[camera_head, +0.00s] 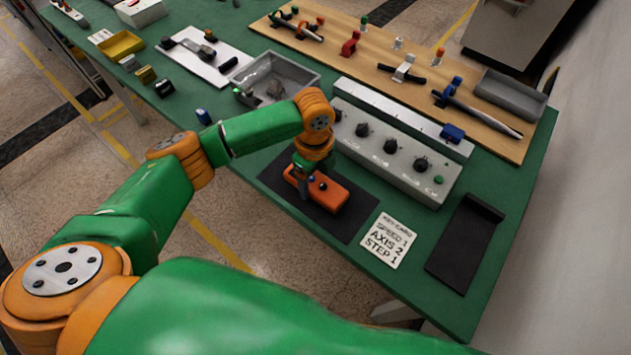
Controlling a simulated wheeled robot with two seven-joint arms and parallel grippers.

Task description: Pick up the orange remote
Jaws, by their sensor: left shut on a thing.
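The orange remote (330,194) is a small flat block with dark and blue knobs on top. It is over the black mat (347,226) near the table's front edge. My left gripper (304,190) reaches down to the remote's left end and is shut on it. The wrist above partly hides that end. I cannot tell whether the remote touches the mat or is slightly raised. My right gripper is not in view.
A grey control box (390,150) with black knobs stands just behind the mat. A white key card (388,240) and a black holder (465,243) lie to the right. A grey bin (310,76) and a wooden board (450,88) with tools are farther back.

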